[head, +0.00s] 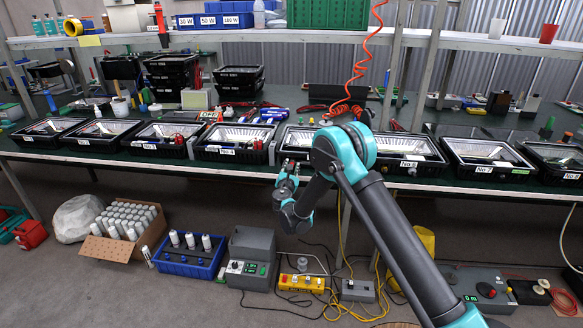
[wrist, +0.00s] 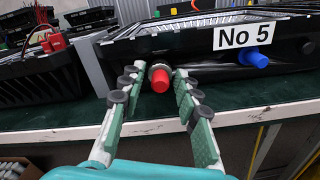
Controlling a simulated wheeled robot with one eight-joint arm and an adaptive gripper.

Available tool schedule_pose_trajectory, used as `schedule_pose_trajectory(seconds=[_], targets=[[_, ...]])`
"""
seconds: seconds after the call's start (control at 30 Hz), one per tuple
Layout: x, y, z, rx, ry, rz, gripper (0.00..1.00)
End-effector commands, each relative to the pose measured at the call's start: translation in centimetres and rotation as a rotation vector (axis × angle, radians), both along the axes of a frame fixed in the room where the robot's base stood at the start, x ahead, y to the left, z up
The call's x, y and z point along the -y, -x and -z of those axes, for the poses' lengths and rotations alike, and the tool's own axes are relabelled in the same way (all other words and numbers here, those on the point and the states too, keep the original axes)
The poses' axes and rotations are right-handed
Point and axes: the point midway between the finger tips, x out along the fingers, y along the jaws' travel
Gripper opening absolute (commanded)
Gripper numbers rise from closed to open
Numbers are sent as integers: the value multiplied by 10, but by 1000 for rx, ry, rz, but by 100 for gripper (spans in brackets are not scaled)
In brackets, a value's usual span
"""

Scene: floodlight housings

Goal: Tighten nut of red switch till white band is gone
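The red switch (wrist: 160,82) sticks out of the front of the black floodlight housing labelled No 5 (wrist: 205,60). A pale ring, perhaps its nut or white band, shows behind the red cap; I cannot tell the two apart. My gripper (wrist: 158,78) is open, its green fingers with dark pads on either side of the switch, with gaps visible to both sides. In the head view my gripper (head: 288,178) is at the bench's front edge before the housing (head: 297,141), which my arm partly hides. The red switch cannot be made out there.
A blue knob (wrist: 254,58) sits right of the red switch on the same housing. Other housings stand left (head: 234,142) and right (head: 414,150) along the green bench. A red coiled hose (head: 360,65) hangs above. Boxes and cables lie on the floor.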

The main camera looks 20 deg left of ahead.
Motion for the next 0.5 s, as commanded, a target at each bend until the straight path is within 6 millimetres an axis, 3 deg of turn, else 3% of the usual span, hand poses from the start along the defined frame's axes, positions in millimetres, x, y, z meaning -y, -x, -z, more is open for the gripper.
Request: schedule_pose_trajectory(seconds=[0.37, 0.5], targets=[[0, 0, 0, 0, 1, 0, 45], [2, 11, 0, 1, 1, -2, 45]])
